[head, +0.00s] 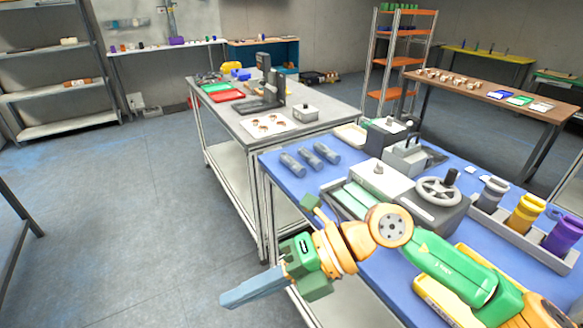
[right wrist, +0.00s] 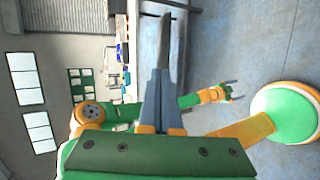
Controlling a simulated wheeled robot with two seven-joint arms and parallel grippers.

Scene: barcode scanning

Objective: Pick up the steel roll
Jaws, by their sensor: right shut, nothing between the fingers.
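Several grey-blue steel rolls lie side by side on the blue tabletop (head: 290,190) near its far left corner: a left one (head: 292,164), a middle one (head: 310,158) and a right one (head: 327,152). My right gripper (head: 224,302) is shut and empty, left of and below the table edge in the head view, well apart from the rolls. Its closed fingers (right wrist: 165,48) point up in the right wrist view, with nothing between them. My left gripper (right wrist: 234,91) shows small in the right wrist view, with its fingers apart and empty. It is outside the head view.
On the blue table stand a machine with a handwheel (head: 438,190), a grey block device (head: 406,156) and a holder with grey, yellow and purple containers (head: 527,212). A grey table (head: 225,118) with a red tray (head: 224,95) stands behind. The floor to the left is clear.

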